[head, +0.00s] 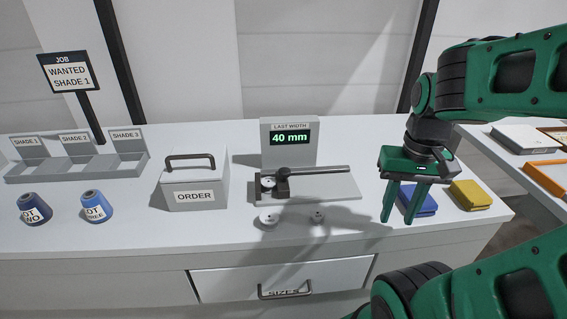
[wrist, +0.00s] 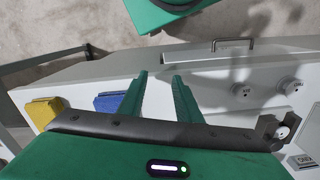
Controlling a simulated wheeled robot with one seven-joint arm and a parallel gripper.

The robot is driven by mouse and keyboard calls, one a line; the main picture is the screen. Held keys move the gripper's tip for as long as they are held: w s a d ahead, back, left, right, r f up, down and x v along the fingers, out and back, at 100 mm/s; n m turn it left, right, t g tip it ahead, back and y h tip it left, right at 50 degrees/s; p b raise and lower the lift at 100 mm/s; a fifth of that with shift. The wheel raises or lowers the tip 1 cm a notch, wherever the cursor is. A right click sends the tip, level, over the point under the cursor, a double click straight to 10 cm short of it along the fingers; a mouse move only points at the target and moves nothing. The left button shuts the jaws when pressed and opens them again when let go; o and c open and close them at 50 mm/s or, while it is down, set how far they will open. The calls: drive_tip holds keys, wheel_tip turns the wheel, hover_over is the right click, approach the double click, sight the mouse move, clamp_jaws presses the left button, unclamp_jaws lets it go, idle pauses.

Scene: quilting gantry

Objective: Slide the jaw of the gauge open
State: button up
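The gauge (head: 335,188) lies on the counter: a flat grey plate with a dark rail (head: 325,170) along it. Its black jaw block (head: 283,183) is at the rail's left end, close against a small round disc (head: 268,182). In the wrist view the jaw block (wrist: 268,130) shows at the right edge, and my gripper's body hides most of the gauge. My gripper (head: 401,216) is open and empty, fingers pointing down, to the right of the gauge and apart from it. Its fingers also show in the wrist view (wrist: 160,76).
A display (head: 289,139) behind the gauge reads LAST WIDTH 40 mm. Two small round pieces (head: 268,217) (head: 318,215) stand in front of it. A blue block (head: 420,203) and a yellow block (head: 470,195) lie right. The ORDER box (head: 195,182) stands left. A drawer (head: 285,280) is below.

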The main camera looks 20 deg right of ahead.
drive_tip(key=shift+o, duration=1.2)
drive_tip(key=shift+s+r, duration=0.1)
drive_tip(key=w+r, duration=0.1)
drive_tip(key=w+r+n, duration=0.1)
drive_tip(key=shift+w+a+r+n, duration=0.2)
drive_tip(key=shift+w+r+n, duration=0.05)
drive_tip(key=shift+r+n, duration=0.05)
drive_tip(key=w+a+r+n, duration=0.3)
drive_tip(key=w+r, duration=0.1)
drive_tip(key=w, duration=0.4)
wheel_tip(320, 180, up, 5)
drive_tip(key=n, duration=0.7)
hover_over(285, 170)
wheel_tip(285, 170, down, 10)
drive_tip(key=shift+w, duration=0.15)
clamp_jaws()
